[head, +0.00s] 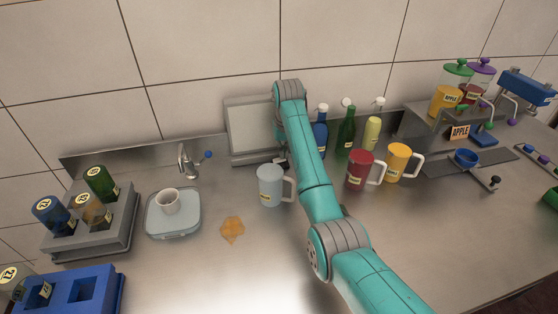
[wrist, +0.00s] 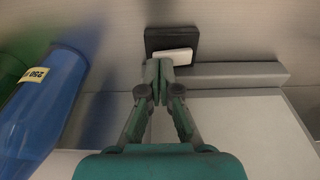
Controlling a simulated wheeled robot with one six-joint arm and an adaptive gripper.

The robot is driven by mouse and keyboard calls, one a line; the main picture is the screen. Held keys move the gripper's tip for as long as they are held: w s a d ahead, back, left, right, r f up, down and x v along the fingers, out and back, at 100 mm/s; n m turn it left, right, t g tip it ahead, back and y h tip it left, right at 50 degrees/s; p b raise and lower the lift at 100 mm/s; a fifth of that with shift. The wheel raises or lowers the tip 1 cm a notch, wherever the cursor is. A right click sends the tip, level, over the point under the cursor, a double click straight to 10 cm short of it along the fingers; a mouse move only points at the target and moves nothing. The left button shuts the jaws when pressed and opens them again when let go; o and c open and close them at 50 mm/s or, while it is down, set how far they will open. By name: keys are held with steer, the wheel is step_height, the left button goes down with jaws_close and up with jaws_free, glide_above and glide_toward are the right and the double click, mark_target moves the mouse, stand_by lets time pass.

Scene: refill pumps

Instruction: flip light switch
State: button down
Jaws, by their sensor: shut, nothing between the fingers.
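The light switch shows in the wrist view as a white rocker (wrist: 174,56) on a dark plate (wrist: 172,38) on the wall. My gripper (wrist: 159,64) is shut and empty, with its fingertips just at the lower left edge of the white rocker. Whether they touch it I cannot tell.
A grey box with a pale panel (head: 251,128) stands against the wall. A blue bottle (head: 321,130) is close to my arm and also shows in the wrist view (wrist: 42,110). A green bottle (head: 346,131), a pale blue mug (head: 270,188) and a red mug (head: 358,172) stand nearby.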

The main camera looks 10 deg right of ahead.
steer(key=shift+f, duration=0.35)
stand_by(0.3)
steer(key=shift+r, duration=3.55)
